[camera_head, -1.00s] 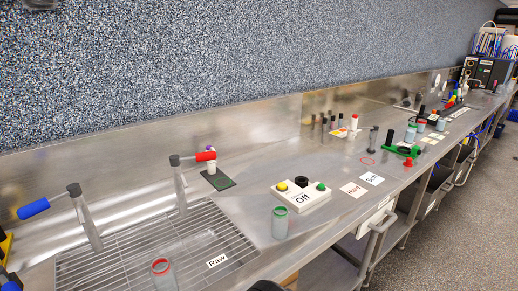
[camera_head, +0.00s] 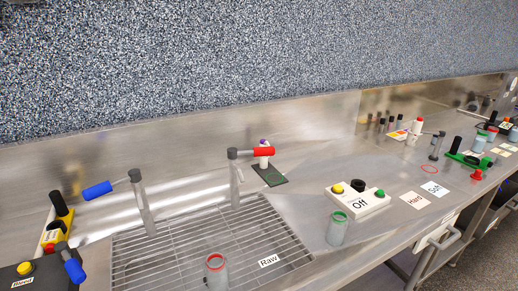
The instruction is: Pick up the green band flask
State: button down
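A clear flask with a green band at its rim (camera_head: 337,231) stands upright on the steel counter, in front of the white Off box and right of the sink grate. A similar flask with a red band (camera_head: 216,271) stands on the grate near the bottom edge. Another greyish flask, with what looks like a green rim (camera_head: 480,143), stands farther along the counter at the right. My gripper is not in view.
The Off box (camera_head: 358,201) has yellow, black and green knobs. Two taps, with red (camera_head: 264,152) and blue (camera_head: 98,191) handles, rise behind the grate (camera_head: 190,245). A dark control box (camera_head: 40,271) is at lower left. Bare counter lies right of the green band flask.

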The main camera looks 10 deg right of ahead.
aim_at(338, 226)
jog(key=l+u, duration=0.35)
jog(key=k+l+u, duration=0.1)
jog(key=l+u, duration=0.25)
jog(key=k+l+u, duration=0.1)
jog(key=u, duration=0.2)
jog(key=l, duration=0.1)
